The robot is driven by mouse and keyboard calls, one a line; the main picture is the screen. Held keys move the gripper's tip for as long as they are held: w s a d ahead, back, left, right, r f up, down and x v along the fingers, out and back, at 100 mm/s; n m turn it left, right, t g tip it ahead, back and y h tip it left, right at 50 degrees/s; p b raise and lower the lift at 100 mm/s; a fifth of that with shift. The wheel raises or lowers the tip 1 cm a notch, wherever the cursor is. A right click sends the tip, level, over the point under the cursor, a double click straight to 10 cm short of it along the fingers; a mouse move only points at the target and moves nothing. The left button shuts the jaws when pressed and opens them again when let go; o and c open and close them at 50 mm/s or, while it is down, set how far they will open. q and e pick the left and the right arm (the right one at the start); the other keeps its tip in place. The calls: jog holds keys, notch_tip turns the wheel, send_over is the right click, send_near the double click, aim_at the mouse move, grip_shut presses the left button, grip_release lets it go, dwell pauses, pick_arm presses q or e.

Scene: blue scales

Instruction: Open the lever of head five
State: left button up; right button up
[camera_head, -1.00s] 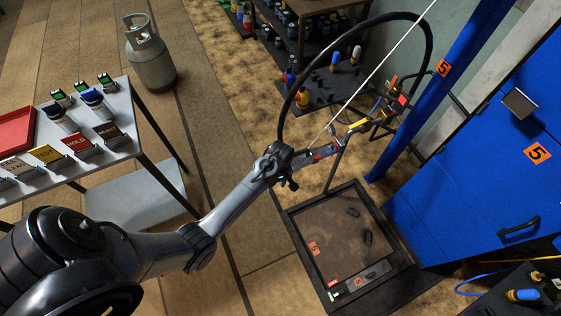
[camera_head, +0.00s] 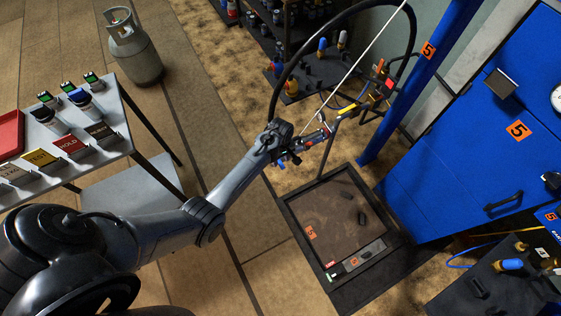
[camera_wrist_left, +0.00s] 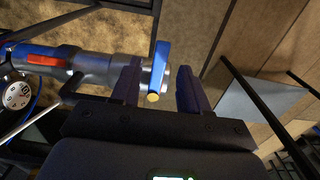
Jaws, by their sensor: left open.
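The filling head (camera_wrist_left: 95,65) is a silver cylinder with an orange-red label and blue trim, lying across the left wrist view. Its blue lever (camera_wrist_left: 160,66) stands crosswise at the right end, with a brass tip (camera_wrist_left: 153,98) below. My left gripper (camera_wrist_left: 159,88) is open, one dark finger on each side of the lever; I cannot tell whether either touches it. In the head view my left gripper (camera_head: 298,148) is small and partly merged with the filling head (camera_head: 312,138), above the scale's far edge. My right gripper is not in view.
The scale platform (camera_head: 335,215) marked 5 lies below the gripper. A blue pillar (camera_head: 395,110) and blue cabinet (camera_head: 450,150) stand right. A black hose (camera_head: 280,85) arches overhead. A white table (camera_head: 100,155) with signs is left, a gas cylinder (camera_head: 135,50) behind it. A round gauge (camera_wrist_left: 17,93) is near the head.

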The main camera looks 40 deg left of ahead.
pick_arm(q)
jog(key=shift+f, duration=1.05)
jog(key=shift+c, duration=0.3)
grip_shut()
